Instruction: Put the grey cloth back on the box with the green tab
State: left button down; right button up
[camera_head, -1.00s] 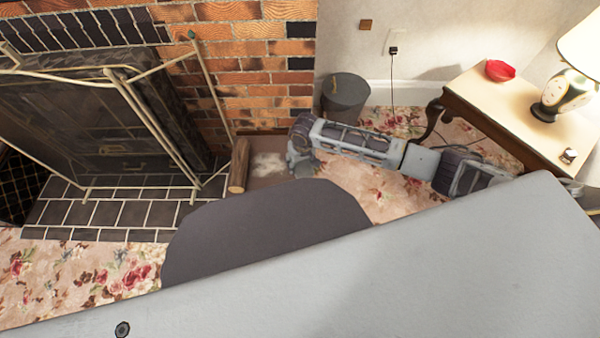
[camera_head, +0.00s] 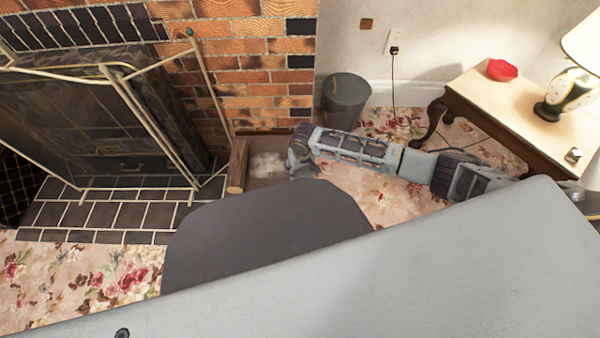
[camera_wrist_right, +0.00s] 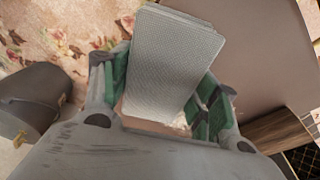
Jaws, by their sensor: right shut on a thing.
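A grey, fine-textured folded cloth (camera_wrist_right: 170,60) is held between the green-padded fingers of my right gripper (camera_wrist_right: 160,78) in the right wrist view. It looks flat and layered. In the head view, my right gripper (camera_head: 301,150) is low beside the brick wall, but its fingers and the cloth cannot be made out. A low brown box (camera_head: 255,183) with whitish material (camera_head: 267,165) inside lies just left of the gripper. I see no green tab on it, and cannot tell if the cloth touches it. My left gripper is not in view.
A log (camera_head: 237,166) stands at the box's left side, next to the tiled hearth (camera_head: 110,214) and fireplace screen. A dark bin (camera_head: 345,98) is behind my right arm. A side table (camera_head: 490,95) with a lamp (camera_head: 568,92) and red dish (camera_head: 502,70) is at right.

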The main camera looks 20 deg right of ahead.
aim_at(302, 171)
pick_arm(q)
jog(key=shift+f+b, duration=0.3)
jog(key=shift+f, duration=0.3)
pick_arm(e)
jog(key=shift+f, duration=0.8)
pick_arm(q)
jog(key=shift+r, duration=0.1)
pick_arm(e)
jog(key=o, duration=0.9)
jog(key=shift+f, duration=0.15)
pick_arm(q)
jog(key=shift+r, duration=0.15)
